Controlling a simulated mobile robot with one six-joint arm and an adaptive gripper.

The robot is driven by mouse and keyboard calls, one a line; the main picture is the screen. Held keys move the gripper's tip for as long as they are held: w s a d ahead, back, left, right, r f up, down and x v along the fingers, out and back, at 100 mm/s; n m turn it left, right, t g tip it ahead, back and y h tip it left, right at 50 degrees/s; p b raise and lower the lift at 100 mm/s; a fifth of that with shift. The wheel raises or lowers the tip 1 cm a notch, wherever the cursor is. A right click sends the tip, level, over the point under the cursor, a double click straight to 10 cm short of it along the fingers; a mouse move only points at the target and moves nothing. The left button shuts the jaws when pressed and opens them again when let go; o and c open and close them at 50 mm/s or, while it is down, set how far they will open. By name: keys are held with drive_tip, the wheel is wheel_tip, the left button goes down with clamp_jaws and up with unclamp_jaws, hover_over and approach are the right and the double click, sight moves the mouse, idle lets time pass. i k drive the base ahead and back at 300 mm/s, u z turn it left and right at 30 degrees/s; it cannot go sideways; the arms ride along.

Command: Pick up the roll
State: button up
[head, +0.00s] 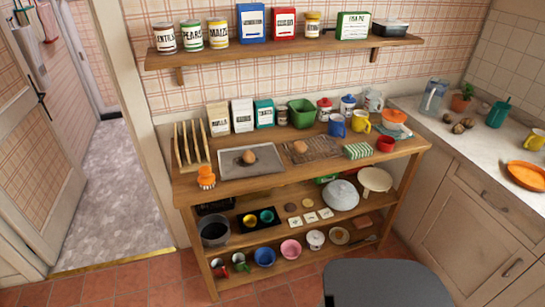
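A small round brown item that looks like a roll (301,147) sits on the dark wire rack (325,154) in the middle of the wooden worktop. A similar small brown item (249,157) lies on the grey metal tray (232,168) just left of the rack. Both are small in the head view, so I cannot tell which of them is the roll. Nothing is touching either one from above. My gripper is not in view.
A wooden plate rack (191,146) stands left of the tray, and an orange-topped brush (206,177) in front. Boxes and a green basket (302,113) line the back. A green striped cloth (358,151) and red mug (385,144) are right. A loaded shelf (285,50) hangs above.

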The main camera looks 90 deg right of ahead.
sight(249, 156)
drive_tip(key=k, duration=1.75)
drive_tip(key=z, duration=1.6)
drive_tip(key=i, duration=0.55)
drive_tip(key=z, duration=0.1)
